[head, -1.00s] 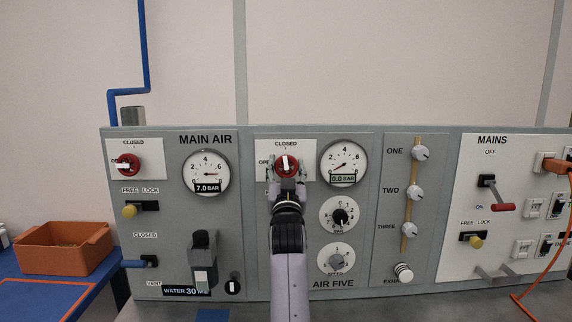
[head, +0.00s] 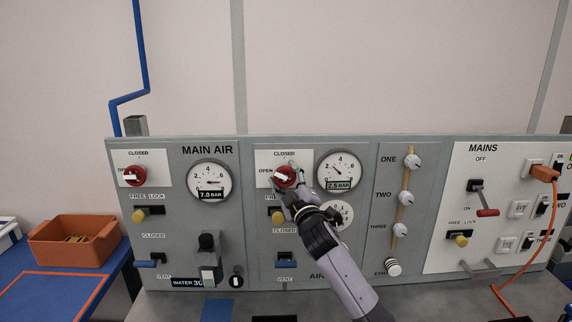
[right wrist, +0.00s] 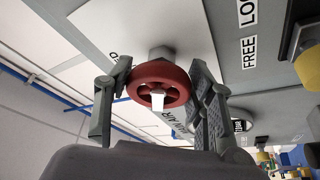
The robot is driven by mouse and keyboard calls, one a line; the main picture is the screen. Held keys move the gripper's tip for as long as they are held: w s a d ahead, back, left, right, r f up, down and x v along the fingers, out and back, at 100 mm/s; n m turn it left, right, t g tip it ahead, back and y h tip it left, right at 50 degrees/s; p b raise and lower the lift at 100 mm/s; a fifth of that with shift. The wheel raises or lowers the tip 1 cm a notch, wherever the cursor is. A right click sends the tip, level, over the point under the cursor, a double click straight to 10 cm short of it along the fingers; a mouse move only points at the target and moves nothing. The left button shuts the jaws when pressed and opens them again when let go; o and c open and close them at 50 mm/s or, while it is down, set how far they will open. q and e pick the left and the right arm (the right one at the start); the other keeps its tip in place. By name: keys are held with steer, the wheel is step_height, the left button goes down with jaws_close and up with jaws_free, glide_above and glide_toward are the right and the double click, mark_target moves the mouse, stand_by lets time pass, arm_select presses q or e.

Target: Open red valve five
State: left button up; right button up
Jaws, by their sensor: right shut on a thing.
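The red valve (head: 283,179) of the AIR FIVE panel is a round red handwheel with a white pointer, below the CLOSED label and right of the OPEN label. Its pointer now lies roughly sideways, toward OPEN. My right gripper (head: 289,177) is shut on its rim from the front, with the forearm slanting down to the right. In the right wrist view the red wheel (right wrist: 160,82) sits between the two grey fingers, its white pointer facing the camera. The gauge (head: 339,170) beside the valve reads 2.5 BAR. My left gripper is not in view.
The MAIN AIR panel at left has another red valve (head: 133,176) and a gauge (head: 209,181) reading 7.0 BAR. A yellow lock knob (head: 277,217) sits just below my gripper. My arm partly hides the dials. An orange bin (head: 72,241) stands on the blue table at left.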

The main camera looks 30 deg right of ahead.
steer(key=n+p, duration=0.2)
steer(key=n+y+p, duration=0.1)
steer(key=n+p, duration=0.1)
steer(key=shift+r+g+y, duration=0.3)
steer(key=shift+r+g, duration=0.1)
steer(key=shift+f+n+g+p, duration=0.25)
steer(key=shift+n+g+p, duration=0.15)
steer(key=shift+n+p, duration=0.95)
steer(key=o, duration=1.2)
steer(key=shift+s+f, duration=0.1)
steer(key=shift+s, duration=0.05)
steer(key=s, duration=0.3)
steer(key=s+a, duration=0.1)
steer(key=s, duration=0.3)
steer(key=s+a, duration=0.1)
steer(key=s, duration=0.3)
steer(key=shift+s+f, duration=0.25)
steer(key=shift+f, duration=0.1)
